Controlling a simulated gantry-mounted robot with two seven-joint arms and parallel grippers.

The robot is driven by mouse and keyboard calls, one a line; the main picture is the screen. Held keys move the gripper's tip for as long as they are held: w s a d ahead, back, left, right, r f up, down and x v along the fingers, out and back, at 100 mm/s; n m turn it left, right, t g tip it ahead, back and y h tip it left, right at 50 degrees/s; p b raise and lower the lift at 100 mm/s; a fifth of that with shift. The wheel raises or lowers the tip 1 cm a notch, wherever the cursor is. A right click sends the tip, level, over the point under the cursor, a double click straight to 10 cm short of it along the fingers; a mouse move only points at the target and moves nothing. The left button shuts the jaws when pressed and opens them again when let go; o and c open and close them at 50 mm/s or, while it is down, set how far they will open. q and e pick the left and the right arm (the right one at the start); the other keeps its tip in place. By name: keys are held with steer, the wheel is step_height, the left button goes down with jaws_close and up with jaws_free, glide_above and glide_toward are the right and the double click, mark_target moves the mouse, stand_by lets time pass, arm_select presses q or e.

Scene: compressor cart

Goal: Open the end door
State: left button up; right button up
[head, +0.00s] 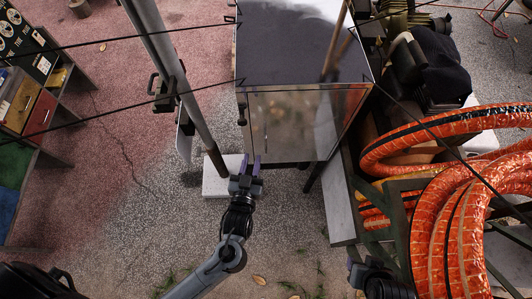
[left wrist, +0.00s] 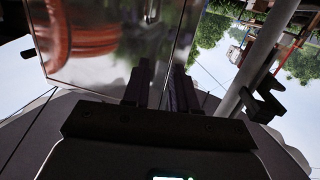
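The compressor cabinet (head: 300,50) has a dark grey top and a mirror-like end panel (head: 300,125) facing me, apparently the end door. A small dark handle-like piece (head: 241,110) is at its upper left edge. My right gripper (head: 365,270) is at the bottom edge, partly cut off.
Orange hoses (head: 450,210) are coiled in a frame at right. A grey pole (head: 175,75) with black clamps stands left of the cabinet. A white block (head: 215,182) lies beside my left gripper. Thin dark cables cross above. A drawer shelf (head: 25,110) stands far left; floor between is clear.

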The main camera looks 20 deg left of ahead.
arm_select(q)
steer(key=t+b, duration=0.1)
steer(key=b, duration=0.5)
glide_toward(266, 144)
steer(key=shift+y, duration=0.3)
steer(key=x, duration=1)
steer(key=shift+w+f+b, duration=0.1)
steer(key=shift+w+b, duration=0.2)
arm_select(e)
step_height(266, 144, down, 9)
steer(key=shift+r, duration=0.1)
arm_select(q)
jaws_close()
